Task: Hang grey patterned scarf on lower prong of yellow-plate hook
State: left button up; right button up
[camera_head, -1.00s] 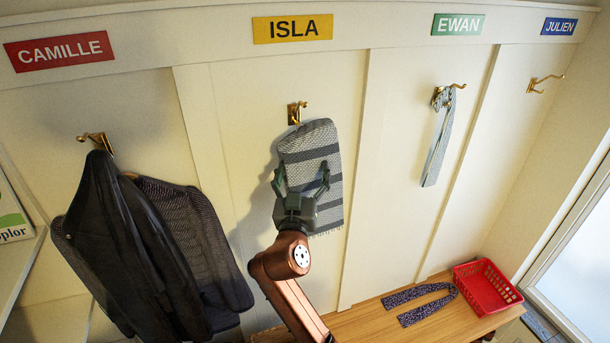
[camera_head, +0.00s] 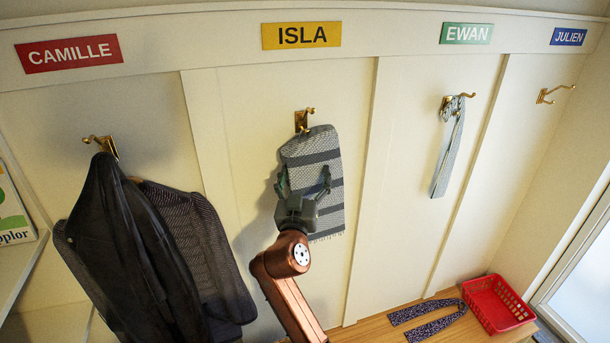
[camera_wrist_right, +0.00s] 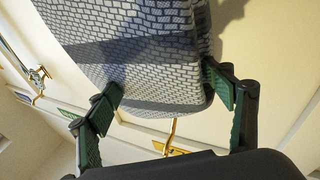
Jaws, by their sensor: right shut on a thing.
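The grey patterned scarf (camera_head: 322,160), with dark bands, hangs folded in front of the wall panel under the yellow ISLA plate (camera_head: 301,36). My right gripper (camera_head: 304,182) is shut on the scarf, with a finger at either side of it. The brass hook (camera_head: 303,119) below the yellow plate is just above and left of the scarf's top edge. In the right wrist view the scarf (camera_wrist_right: 150,60) fills the upper middle, and the hook (camera_wrist_right: 171,135) shows past its edge. I cannot tell whether they touch. The lower prong is not clear. My left gripper is out of view.
A dark jacket (camera_head: 110,240) hangs on the left hook (camera_head: 100,145). A pale scarf (camera_head: 447,155) hangs on the EWAN hook; the JULIEN hook (camera_head: 555,93) is empty. On the bench (camera_head: 380,329) lie a dark patterned scarf (camera_head: 437,325) and a red basket (camera_head: 497,304).

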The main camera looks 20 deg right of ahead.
dwell(0.4)
jog(key=o, duration=1.7)
jog(key=shift+s, duration=0.1)
